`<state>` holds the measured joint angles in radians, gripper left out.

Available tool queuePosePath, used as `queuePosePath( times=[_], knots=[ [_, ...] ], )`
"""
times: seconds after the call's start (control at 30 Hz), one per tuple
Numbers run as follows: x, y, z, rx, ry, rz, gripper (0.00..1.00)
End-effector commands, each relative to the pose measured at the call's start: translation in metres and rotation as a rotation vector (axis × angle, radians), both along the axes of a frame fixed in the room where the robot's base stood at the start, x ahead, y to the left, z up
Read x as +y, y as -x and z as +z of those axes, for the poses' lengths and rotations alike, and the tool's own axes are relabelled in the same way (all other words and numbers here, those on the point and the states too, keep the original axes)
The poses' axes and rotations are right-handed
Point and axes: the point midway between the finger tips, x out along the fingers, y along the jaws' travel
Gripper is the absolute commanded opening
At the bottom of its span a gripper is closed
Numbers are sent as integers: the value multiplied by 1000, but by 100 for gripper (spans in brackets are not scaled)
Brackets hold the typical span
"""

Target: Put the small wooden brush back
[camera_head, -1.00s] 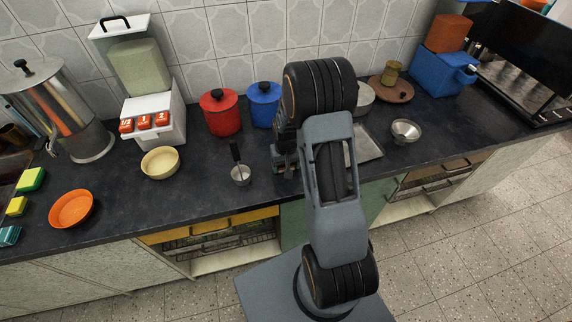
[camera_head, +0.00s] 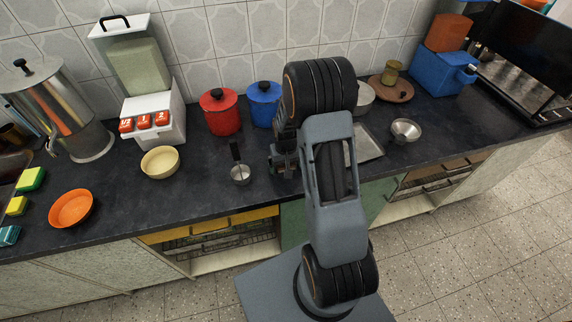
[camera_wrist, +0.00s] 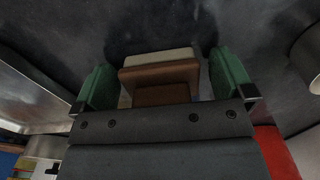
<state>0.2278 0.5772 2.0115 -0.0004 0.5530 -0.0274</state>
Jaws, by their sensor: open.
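The small wooden brush (camera_wrist: 160,76) shows in the wrist view as a brown block with a pale, cream-coloured strip along its far side. It lies between the two green fingers of my gripper (camera_wrist: 162,66), which stand apart with a visible gap on each side of it. I cannot tell how high the fingers are above the counter. In the head view, my gripper (camera_head: 284,161) is low over the dark counter, partly behind my arm, and the brush is hidden there.
A steel cup with a black handle (camera_head: 240,174) stands just left of my gripper. A red pot (camera_head: 220,112) and a blue pot (camera_head: 263,104) stand behind. A steel tray (camera_head: 368,146) and a steel bowl (camera_head: 405,131) are to the right.

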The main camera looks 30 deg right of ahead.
Motion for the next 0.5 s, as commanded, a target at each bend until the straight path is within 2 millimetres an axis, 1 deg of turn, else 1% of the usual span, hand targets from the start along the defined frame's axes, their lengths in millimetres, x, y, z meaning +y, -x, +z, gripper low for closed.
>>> queuePosePath(
  times=[0.17, 0.3, 0.5],
  knots=[
    [0, -1, 28, -5, 1, 0, 99],
    [0, -1, 56, -6, 1, 0, 99],
    [0, -1, 91, -4, 1, 0, 99]
  ],
)
